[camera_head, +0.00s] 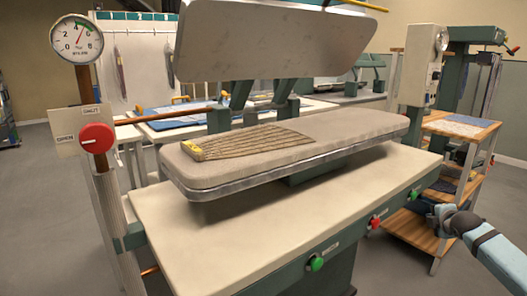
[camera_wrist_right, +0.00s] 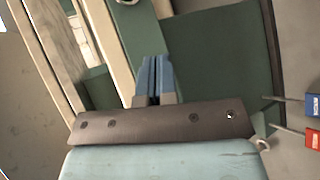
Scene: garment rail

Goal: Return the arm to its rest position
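My right arm (camera_head: 488,245) reaches in from the lower right of the head view, in front of the right end of the press table. My right gripper (camera_head: 424,207) is small and dark there, beside the wooden shelf cart. In the right wrist view my right gripper (camera_wrist_right: 156,60) shows two blue fingers side by side, closed together with nothing visible between them. A dark green panel (camera_wrist_right: 215,60) lies beyond the fingers; I cannot tell whether they touch it. My left arm and left gripper are not in view.
The press table (camera_head: 245,235) has green buttons and a red button along its front. A striped brown garment (camera_head: 255,141) lies on the padded board (camera_head: 340,130) under the raised press plate (camera_head: 270,40). A gauge and red knob (camera_head: 97,138) stand left. The shelf cart (camera_head: 450,190) stands right.

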